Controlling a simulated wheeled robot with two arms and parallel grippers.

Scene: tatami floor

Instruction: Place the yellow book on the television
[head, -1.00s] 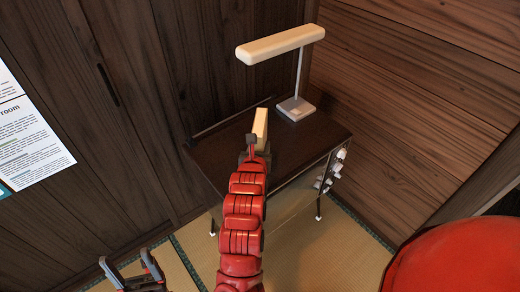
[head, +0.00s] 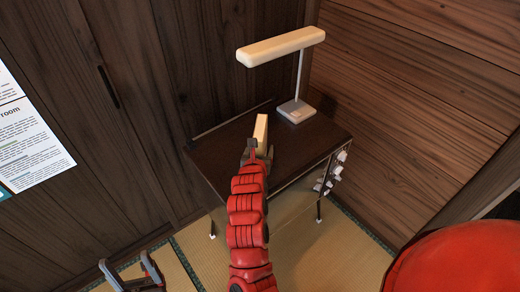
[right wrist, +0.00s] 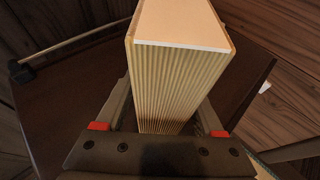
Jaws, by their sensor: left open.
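The pale yellow book (head: 261,128) stands roughly upright at the end of my right arm, over the dark top of the television (head: 212,158). Whether its lower edge touches that top is hidden. My right gripper (head: 257,151) is shut on the book. In the right wrist view the book (right wrist: 180,85) fills the space between the fingers (right wrist: 165,118), its ribbed page side facing the camera. My left gripper (head: 130,272) is open and empty, low at the left, away from the television.
A cream desk lamp (head: 283,46) stands at the back of the television's top, its base (head: 296,110) close behind the book. Knobs (head: 333,174) stick out on the right side. Wooden walls (head: 420,90) close in the corner. Tatami (head: 300,255) is free in front.

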